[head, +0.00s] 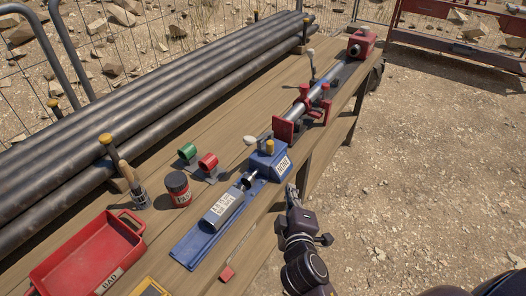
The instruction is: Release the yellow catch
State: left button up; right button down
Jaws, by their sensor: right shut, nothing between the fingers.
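A small yellow knob (269,146), which looks like the yellow catch, stands on top of a blue box (271,161) with a white label on its front. A blue base plate (185,251) extends from the box toward the lower left and carries a grey labelled cylinder (222,208). My right gripper (291,189) is shut and empty. In the picture it is just below the blue box, by the front edge of the bench, apart from the yellow knob. My left gripper is not in view.
The wooden bench (150,243) also holds a red tray (72,262), a dark red jar (178,188), a brush (138,195), green (188,152) and red (208,161) small cylinders, and a red clamp fixture (286,130). Black pipes (150,110) line the back. Open ground lies right.

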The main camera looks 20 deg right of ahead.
jog(key=w+a+r+n+t+y, duration=0.1)
jog(key=a+n, duration=0.1)
jog(key=w+a+r+n+t+y, duration=0.1)
jog(key=w+a+r+n, duration=0.1)
jog(key=a, duration=0.1)
jog(key=w+a+r+n+t, duration=0.1)
jog(key=a+n, duration=0.1)
jog(key=shift+w+a+r+n+t+y, duration=0.3)
jog(key=shift+w+t+y, duration=0.1)
jog(key=shift+a+r, duration=0.1)
jog(key=shift+a, duration=0.2)
jog(key=shift+w, duration=0.15)
